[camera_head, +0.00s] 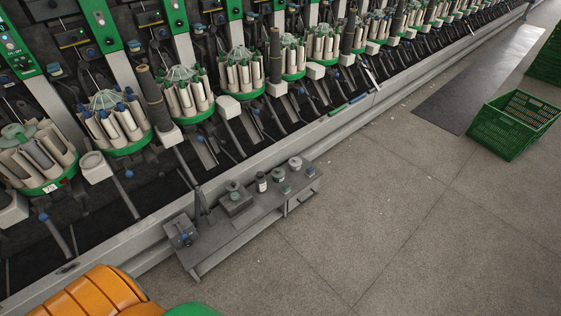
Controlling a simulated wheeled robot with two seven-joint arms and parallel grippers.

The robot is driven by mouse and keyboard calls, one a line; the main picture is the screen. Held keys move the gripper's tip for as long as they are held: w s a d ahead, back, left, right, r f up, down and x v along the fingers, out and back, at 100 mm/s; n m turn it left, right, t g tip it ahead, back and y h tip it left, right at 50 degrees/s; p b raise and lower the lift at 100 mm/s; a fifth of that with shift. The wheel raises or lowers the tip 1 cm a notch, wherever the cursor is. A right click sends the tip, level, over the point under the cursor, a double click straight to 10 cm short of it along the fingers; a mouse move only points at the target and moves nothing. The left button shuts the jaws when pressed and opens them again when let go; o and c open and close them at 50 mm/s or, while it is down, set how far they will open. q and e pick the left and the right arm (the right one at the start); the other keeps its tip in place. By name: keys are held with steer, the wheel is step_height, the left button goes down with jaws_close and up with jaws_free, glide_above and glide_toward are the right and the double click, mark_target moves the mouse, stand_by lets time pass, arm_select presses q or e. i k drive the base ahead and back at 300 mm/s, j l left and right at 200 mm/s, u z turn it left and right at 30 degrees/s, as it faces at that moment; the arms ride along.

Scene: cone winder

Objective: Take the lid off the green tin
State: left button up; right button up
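I cannot make out a green tin or its lid for certain. A low grey bench (222,238) stands on the floor in front of the machine, with several small items on it. Among them are a small greenish item (285,188), a pale round jar (295,163), another small jar (278,175) and a dark bottle with a pale label (261,183). They are too small to tell which have lids. Neither of my grippers is in view.
A grey block (235,200) and a grey box with a blue part (181,231) are also on the bench. The long cone winder (230,110) runs behind it. A green crate (512,125) stands at right. The floor (380,220) between is clear.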

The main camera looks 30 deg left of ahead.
mark_target(278, 173)
steer(key=i+u, duration=0.4)
steer(key=i+l+u, duration=0.2)
steer(key=u, duration=0.2)
steer(key=i+l+u, duration=0.5)
steer(key=u, duration=0.25)
steer(key=l, duration=0.05)
